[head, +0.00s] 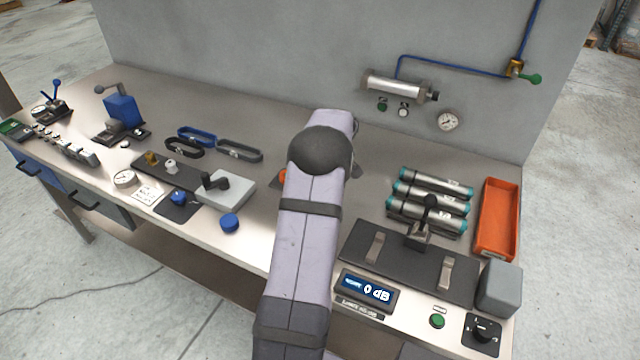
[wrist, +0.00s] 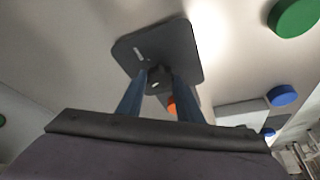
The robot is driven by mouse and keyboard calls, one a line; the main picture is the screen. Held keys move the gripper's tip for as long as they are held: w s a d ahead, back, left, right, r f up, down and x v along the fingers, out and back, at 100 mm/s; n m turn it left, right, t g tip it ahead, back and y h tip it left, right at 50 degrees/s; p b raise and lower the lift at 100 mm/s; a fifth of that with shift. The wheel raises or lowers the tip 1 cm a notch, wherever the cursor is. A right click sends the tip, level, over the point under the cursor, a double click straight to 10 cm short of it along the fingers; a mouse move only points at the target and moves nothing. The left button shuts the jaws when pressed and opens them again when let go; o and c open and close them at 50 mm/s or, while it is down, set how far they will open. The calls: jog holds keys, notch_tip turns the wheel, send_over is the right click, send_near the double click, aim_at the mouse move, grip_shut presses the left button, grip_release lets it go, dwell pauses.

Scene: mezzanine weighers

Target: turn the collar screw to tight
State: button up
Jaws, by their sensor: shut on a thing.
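A dark grey plate (wrist: 158,45) lies on the bench in the wrist view. A small dark upright part with a light spot, which looks like the collar screw (wrist: 158,73), stands at its near edge. My gripper (wrist: 161,82) has its two blue-grey fingers on either side of this part and is shut on it. An orange piece (wrist: 171,105) shows between the fingers. In the head view my arm hides the gripper and most of the collar; only a bit of orange (head: 283,177) shows at its left. I cannot tell the screw's turn position.
A white block with a dark handle (head: 225,190) and a blue cap (head: 229,223) lie left of my arm. To the right are several teal-ended cylinders (head: 436,185), an orange tray (head: 497,218) and a dark panel (head: 405,262). A grey wall (head: 250,60) closes the back.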

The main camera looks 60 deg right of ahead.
jog(key=m, duration=0.2)
jog(key=m+g+h, duration=0.1)
jog(key=m, duration=0.1)
jog(key=shift+w+a+r+m+p, duration=0.1)
jog(key=shift+a+m+p, duration=0.05)
jog(key=shift+m+p, duration=0.2)
jog(key=m, duration=0.1)
jog(key=m+g+h, duration=0.1)
jog(key=m, duration=0.1)
jog(key=shift+w+m+g, duration=0.15)
jog(key=shift+m+g, duration=0.1)
jog(key=shift+g, duration=0.05)
jog(key=m+b, duration=0.1)
jog(key=m+g+b, duration=0.1)
jog(key=m, duration=0.1)
jog(key=m+b, duration=0.1)
jog(key=shift+w+f+g, duration=0.15)
jog(key=shift+f+g, duration=0.15)
jog(key=shift+g, duration=0.1)
jog(key=shift+r+m+g+b, duration=0.15)
jog(key=shift+m+g+b, duration=0.7)
jog(key=shift+m, duration=1.15)
jog(key=o, duration=1.1)
jog(key=shift+r, duration=0.1)
